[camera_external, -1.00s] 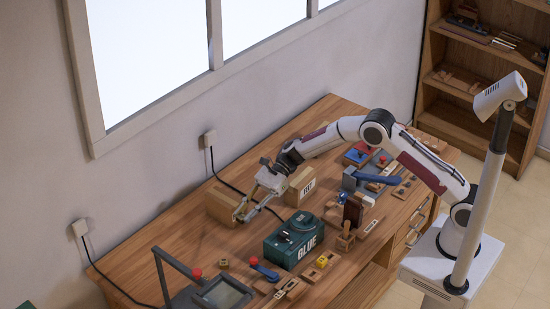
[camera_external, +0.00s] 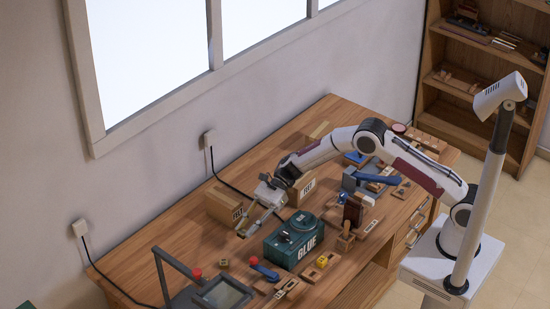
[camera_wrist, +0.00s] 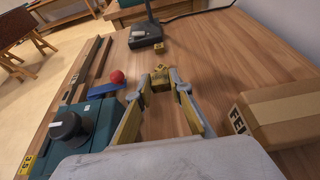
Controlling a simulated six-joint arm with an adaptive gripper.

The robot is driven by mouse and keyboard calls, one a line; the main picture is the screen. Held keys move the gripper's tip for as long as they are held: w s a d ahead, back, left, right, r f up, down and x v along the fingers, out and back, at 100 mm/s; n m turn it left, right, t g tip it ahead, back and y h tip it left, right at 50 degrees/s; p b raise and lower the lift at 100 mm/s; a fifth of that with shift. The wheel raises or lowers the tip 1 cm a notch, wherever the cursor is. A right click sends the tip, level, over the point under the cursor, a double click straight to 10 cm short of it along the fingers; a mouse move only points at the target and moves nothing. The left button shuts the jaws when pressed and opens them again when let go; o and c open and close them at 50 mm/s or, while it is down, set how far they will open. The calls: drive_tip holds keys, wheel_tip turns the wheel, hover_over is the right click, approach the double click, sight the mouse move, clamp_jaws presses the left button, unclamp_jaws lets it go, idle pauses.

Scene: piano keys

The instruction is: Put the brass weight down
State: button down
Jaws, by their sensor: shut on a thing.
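My gripper (camera_external: 243,232) is over the bench, left of the green glue box (camera_external: 290,243). In the wrist view my gripper (camera_wrist: 160,84) is shut on a small yellow-brown brass weight (camera_wrist: 160,76), pinched between the two fingertips. The weight is close to the wooden top; I cannot tell whether it touches it. In the external view the weight is too small to make out at the fingertips. Another small brass-coloured piece (camera_wrist: 158,47) stands on the bench beyond the fingertips; it also shows in the external view (camera_external: 223,262).
A cardboard box (camera_external: 224,204) stands behind my gripper and another (camera_external: 302,191) to its right. Bare wood (camera_external: 190,240) lies left of my gripper.

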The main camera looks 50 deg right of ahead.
sight(248, 247)
drive_tip(key=shift+f, duration=0.95)
drive_tip(key=shift+f, duration=1.85)
drive_tip(key=shift+f, duration=0.65)
drive_tip(key=c, duration=1.9)
unclamp_jaws()
drive_tip(key=shift+s, duration=0.1)
drive_tip(key=shift+o, duration=0.4)
drive_tip(key=shift+f, duration=0.15)
